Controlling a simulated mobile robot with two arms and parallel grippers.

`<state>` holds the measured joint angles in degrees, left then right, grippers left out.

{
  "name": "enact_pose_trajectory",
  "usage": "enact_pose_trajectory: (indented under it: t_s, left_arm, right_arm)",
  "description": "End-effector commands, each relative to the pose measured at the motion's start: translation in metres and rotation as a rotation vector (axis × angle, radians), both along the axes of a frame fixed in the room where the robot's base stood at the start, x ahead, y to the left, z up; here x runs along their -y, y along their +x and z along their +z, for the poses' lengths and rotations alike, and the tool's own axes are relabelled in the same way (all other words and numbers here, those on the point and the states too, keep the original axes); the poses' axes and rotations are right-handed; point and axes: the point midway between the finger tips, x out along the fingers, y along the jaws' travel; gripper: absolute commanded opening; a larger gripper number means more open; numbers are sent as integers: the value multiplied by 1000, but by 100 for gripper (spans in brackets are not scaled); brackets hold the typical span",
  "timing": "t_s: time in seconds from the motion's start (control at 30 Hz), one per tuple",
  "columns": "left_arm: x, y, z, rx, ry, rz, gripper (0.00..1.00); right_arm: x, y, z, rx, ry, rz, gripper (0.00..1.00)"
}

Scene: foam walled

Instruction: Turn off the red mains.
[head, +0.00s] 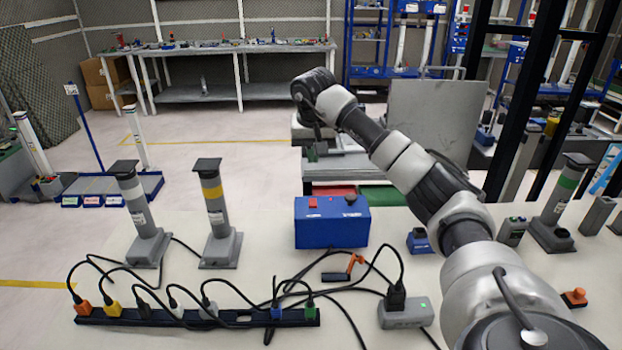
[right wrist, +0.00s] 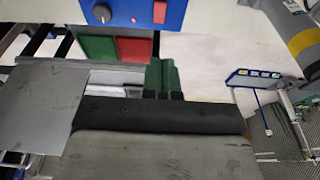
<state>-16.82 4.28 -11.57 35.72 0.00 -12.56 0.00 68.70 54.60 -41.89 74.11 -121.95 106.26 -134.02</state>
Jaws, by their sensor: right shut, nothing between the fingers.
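A blue box (head: 332,222) stands on the white table with a red switch (head: 313,203) and a dark knob (head: 351,200) on top. In the right wrist view the box's blue face (right wrist: 130,10), red switch (right wrist: 159,12) and knob (right wrist: 102,14) show at the top edge. My right gripper (head: 312,152) hangs above and beyond the box, apart from it. Its green fingers (right wrist: 161,80) are together with nothing between them. Whether the switch is on or off is too small to tell. My left gripper is out of view.
A black power strip (head: 165,318) with several coloured plugs and loose cables lies in front of the box. Grey posts (head: 216,205) stand to its left. A small blue box (head: 418,241), a grey adapter (head: 405,313) and an orange button (head: 575,297) are to its right.

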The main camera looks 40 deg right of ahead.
Motion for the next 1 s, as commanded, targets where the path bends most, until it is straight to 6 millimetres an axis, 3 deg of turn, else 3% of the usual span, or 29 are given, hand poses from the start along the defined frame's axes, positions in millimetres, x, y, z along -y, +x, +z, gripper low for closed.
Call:
enact_pose_trajectory:
  t_s: [0.57, 1.0]
  left_arm:
    - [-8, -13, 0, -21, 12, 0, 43]
    - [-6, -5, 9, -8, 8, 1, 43]
  right_arm:
    - [1, 1, -8, -2, 1, 0, 0]
    - [12, 15, -91, -5, 3, 0, 0]
